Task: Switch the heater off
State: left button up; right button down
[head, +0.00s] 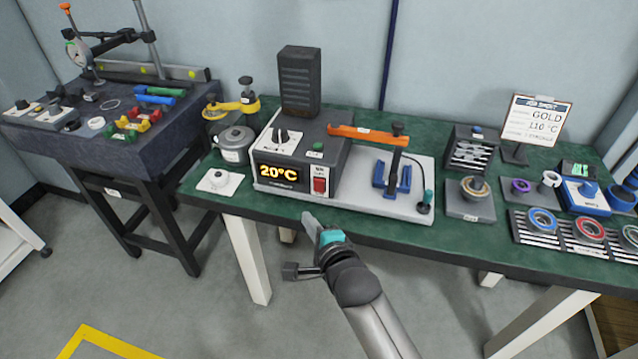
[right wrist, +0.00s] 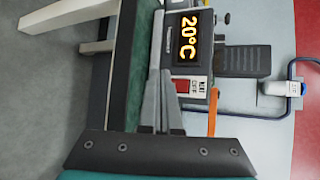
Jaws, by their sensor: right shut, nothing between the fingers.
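The heater (head: 290,160) is a grey box on a pale base on the green bench, with a lit display (head: 279,173) reading 20°C. Its red rocker switch (head: 319,186) is on the front face, right of the display. I cannot tell which way the rocker is tipped. My right gripper (head: 309,222) is shut and empty, in front of the bench edge, below and apart from the switch. In the right wrist view the shut fingers (right wrist: 162,80) point toward the heater front, with the red switch (right wrist: 192,86) just beside their tips. My left gripper is not in view.
An orange bar (head: 368,134) and a blue clamp (head: 392,175) sit right of the switch. Bearings on trays (head: 541,222) fill the right side. The floor before the bench is clear.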

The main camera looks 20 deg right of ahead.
aim_at(314, 185)
jog(key=w+d, duration=0.1)
jog(key=w, duration=0.1)
jog(key=w+d, duration=0.1)
jog(key=w+d+b, duration=0.1)
jog(key=w+d, duration=0.1)
jog(key=shift+w+r, duration=0.35)
jog(key=shift+r, duration=0.05)
dwell(1.1)
dwell(0.7)
jog(key=shift+w+d, duration=0.2)
jog(key=shift+w, duration=0.15)
jog(key=shift+w+d+r, duration=0.1)
jog(key=shift+w+d, duration=0.1)
jog(key=shift+w, duration=0.05)
dwell(0.5)
dwell(0.4)
jog(key=shift+s+a+p, duration=0.45)
jog(key=shift+s+p, duration=0.2)
jog(key=shift+p, duration=0.1)
